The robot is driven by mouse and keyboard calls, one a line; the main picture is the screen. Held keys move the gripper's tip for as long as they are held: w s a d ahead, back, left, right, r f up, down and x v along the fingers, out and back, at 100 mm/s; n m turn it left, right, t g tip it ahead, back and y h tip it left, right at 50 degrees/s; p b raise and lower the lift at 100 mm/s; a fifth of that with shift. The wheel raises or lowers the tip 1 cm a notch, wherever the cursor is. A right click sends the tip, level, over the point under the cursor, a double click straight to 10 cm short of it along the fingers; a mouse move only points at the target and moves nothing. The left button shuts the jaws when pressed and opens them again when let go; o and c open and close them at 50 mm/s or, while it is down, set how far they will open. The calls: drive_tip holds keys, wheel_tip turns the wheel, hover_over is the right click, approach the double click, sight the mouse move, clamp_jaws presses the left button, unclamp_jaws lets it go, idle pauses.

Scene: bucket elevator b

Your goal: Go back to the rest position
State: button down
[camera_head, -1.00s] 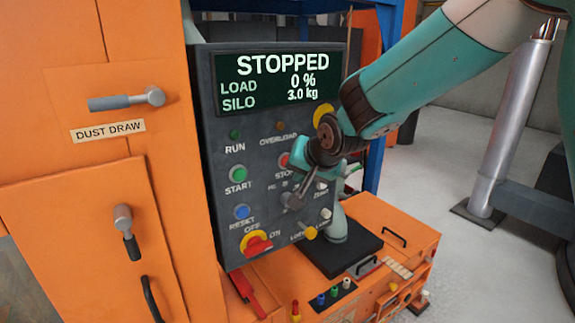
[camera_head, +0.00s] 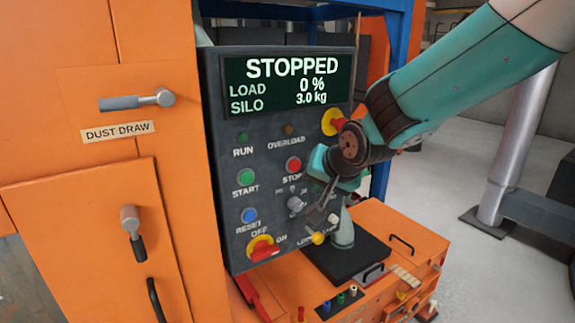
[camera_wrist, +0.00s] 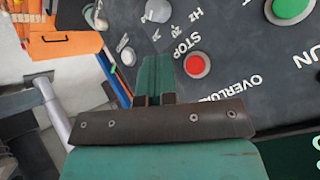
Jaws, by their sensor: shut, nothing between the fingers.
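My gripper (camera_head: 318,162) is in front of the right half of the dark control panel (camera_head: 228,160), near the red STOP button (camera_head: 293,165). In the wrist view its teal fingers (camera_wrist: 153,70) are together and empty, with the STOP button (camera_wrist: 197,66) just to their right. The fingers look apart from the panel, but the exact gap cannot be told. The display (camera_head: 290,82) reads STOPPED, LOAD 0 %, SILO 3.0 kg. My arm hides part of the panel's lower right side.
A green START button (camera_head: 246,177), blue RESET button (camera_head: 249,215) and red-yellow switch (camera_head: 263,250) line the panel's left side. An orange cabinet (camera_head: 60,200) stands left. An orange bench (camera_head: 385,225) lies below right.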

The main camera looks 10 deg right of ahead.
drive_tip(key=s+a+f+n+g+y+b, duration=0.1)
drive_tip(key=s+n+g, duration=0.3)
drive_tip(key=s, duration=1)
drive_tip(key=s+a+f+n+g+y+b, duration=0.1)
drive_tip(key=s+a+n+g+b, duration=0.1)
drive_tip(key=s+n, duration=0.6)
drive_tip(key=s+a+g, duration=0.1)
drive_tip(key=s+g, duration=0.1)
drive_tip(key=s, duration=0.4)
drive_tip(key=shift+s+a+f+g, duration=0.15)
drive_tip(key=shift+s+a+g, duration=0.1)
drive_tip(key=shift+a+g, duration=0.05)
idle(0.9)
